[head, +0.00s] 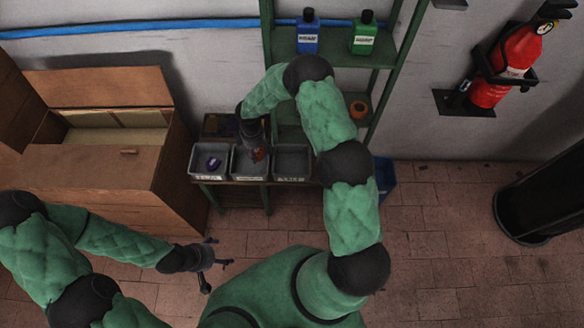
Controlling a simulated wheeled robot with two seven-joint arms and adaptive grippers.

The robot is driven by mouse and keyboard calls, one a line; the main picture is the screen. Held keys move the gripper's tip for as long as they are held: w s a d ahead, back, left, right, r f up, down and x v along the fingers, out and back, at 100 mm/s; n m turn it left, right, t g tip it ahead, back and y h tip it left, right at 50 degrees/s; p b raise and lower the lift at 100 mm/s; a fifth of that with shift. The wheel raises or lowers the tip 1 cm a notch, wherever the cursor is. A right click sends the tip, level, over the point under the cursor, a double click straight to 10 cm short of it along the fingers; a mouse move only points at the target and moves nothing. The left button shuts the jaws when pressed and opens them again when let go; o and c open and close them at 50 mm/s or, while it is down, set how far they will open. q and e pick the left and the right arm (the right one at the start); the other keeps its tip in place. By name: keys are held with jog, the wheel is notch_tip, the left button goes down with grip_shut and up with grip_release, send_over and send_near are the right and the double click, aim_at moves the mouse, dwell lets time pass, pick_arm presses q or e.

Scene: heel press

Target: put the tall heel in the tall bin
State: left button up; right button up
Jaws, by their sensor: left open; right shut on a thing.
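Three grey bins stand in a row on a small green table: a left bin (192,163), a middle bin (236,165) and a right bin (291,163). Their front labels are too small to read, so I cannot tell which is the tall bin. My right gripper (257,150) points down over the middle bin, shut on a small orange-red piece (259,155). It is too small to tell whether this is the tall heel, or whether it touches the bin. A small blue piece (214,163) lies in the left bin. My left gripper (222,252) is open and empty over the floor.
A wooden chest (105,190) with an open lid stands left of the bins. A green shelf (330,50) behind holds a blue bottle (308,33), a green bottle (364,35) and an orange roll (358,109). A fire extinguisher (508,65) hangs on the wall.

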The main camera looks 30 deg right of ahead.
jog(key=shift+n, duration=0.8)
jog(key=f, duration=0.4)
jog(key=shift+w+d+f, duration=0.2)
jog(key=shift+d+f, duration=0.05)
jog(key=s+d+f+b, duration=0.2)
jog(key=d+f, duration=0.3)
jog(key=d, duration=0.4)
send_over(292, 167)
jog(key=f, duration=0.3)
jog(key=f+b, duration=0.1)
jog(key=shift+a+f, duration=0.2)
jog(key=shift+a, duration=0.15)
jog(key=f, duration=0.1)
jog(key=f+b, duration=0.1)
jog(key=f, duration=0.1)
jog(key=shift+d+f, duration=0.25)
jog(key=shift+f, duration=0.15)
jog(key=shift+r, duration=0.1)
jog(key=o, duration=1.2)
jog(key=shift+o, duration=0.2)
